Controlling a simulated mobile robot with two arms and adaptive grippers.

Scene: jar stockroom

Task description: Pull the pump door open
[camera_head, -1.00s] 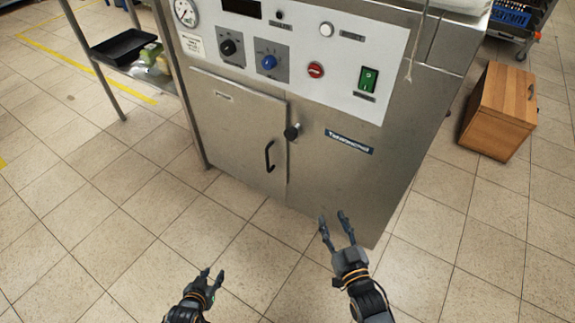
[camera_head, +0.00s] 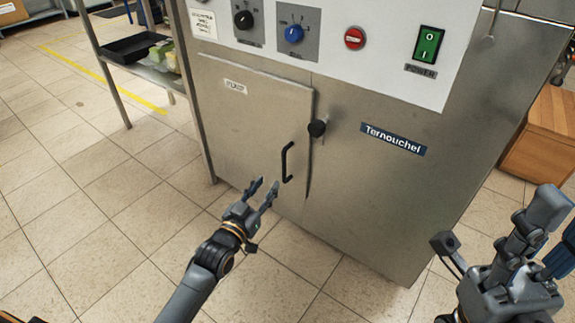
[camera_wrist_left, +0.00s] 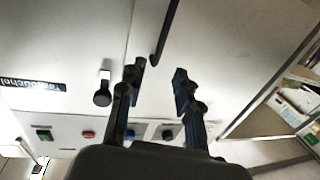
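The pump door (camera_head: 245,115) is a flat metal panel with a small label on the cabinet front, and it looks closed. A black bar handle (camera_head: 287,162) stands upright near its right edge. A black knob (camera_head: 317,128) sits beside that edge, above the handle. My left gripper (camera_head: 265,187) is open and empty, just left of and below the handle in the head view. In the left wrist view the handle (camera_wrist_left: 166,32) lies beyond the open fingertips (camera_wrist_left: 159,72), lined up with the gap between them. My right gripper (camera_head: 500,225) is open at the lower right, away from the door.
The metal cabinet (camera_head: 375,190) carries a blue knob (camera_head: 294,34), a red button (camera_head: 355,38) and a green power switch (camera_head: 428,45). A metal shelf with a black tray (camera_head: 135,46) stands left. A wooden box (camera_head: 540,140) stands right. The tiled floor before the door is clear.

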